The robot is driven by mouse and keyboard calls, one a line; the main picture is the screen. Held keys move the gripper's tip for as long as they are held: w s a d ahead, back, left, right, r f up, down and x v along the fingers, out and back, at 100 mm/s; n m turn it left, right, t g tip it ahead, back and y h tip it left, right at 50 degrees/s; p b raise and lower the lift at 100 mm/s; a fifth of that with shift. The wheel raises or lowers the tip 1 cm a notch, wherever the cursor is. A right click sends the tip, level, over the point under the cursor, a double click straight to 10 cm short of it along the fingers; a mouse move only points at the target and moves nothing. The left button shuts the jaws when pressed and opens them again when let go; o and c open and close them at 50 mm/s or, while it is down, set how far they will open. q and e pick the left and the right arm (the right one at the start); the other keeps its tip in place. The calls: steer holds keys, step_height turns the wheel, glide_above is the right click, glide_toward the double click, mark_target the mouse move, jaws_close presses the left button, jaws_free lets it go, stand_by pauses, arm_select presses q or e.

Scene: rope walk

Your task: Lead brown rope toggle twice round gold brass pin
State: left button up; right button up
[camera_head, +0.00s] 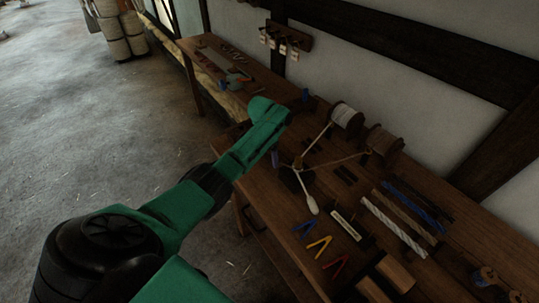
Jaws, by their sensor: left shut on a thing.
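My left gripper (277,159) reaches over the bench from the left, its dark fingers small and shadowed. It is shut on the end of the brown rope, just left of the brass pin; the toggle itself is mostly hidden there. The gold brass pin (298,162) is small and dark where the lines meet. The brown rope (336,161) runs from the brown spool (384,143) at the right to the pin area. I cannot tell how far it wraps round the pin. My right gripper is not in view.
A white spool (347,117) feeds a pale cord to the same spot, near a white-ended piece (312,204). Blue, yellow and red V-shaped items (319,246) lie on the workbench (270,204). Rope lengths (394,228) lie right. The wall bounds the back.

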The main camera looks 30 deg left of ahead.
arm_select(q)
steer(key=shift+f, duration=0.45)
steer(key=o, duration=1.2)
steer(key=shift+o, duration=0.2)
steer(key=shift+r, duration=0.1)
step_height(320, 180, up, 14)
steer(key=s+b, duration=0.1)
steer(key=shift+s+a+r+b, duration=0.15)
steer(key=shift+s+a+b, duration=0.15)
steer(key=shift+s+b, duration=0.1)
